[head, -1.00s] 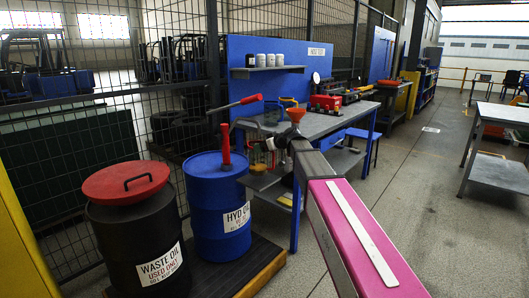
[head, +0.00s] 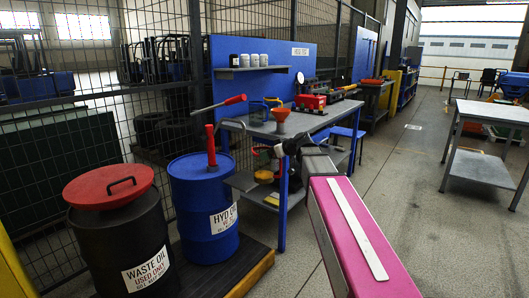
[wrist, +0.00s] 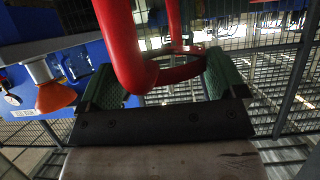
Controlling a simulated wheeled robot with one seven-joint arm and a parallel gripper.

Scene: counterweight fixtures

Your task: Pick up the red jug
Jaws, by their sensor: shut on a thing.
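In the wrist view, a smooth red curved part, taken to be the red jug (wrist: 133,68), hangs from the top edge and runs between the two green-padded fingers of my gripper (wrist: 165,78). A thinner red band crosses toward the right finger. My gripper is shut on this red part. Most of the jug is outside the wrist view. In the head view my dark gripper (head: 283,148) is small, in front of the workbench, and I cannot make out the jug there clearly.
A blue drum (head: 203,225) with a red pump and a black waste oil drum (head: 118,240) stand at left. A metal table (head: 478,168) stands at right, with clear floor between.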

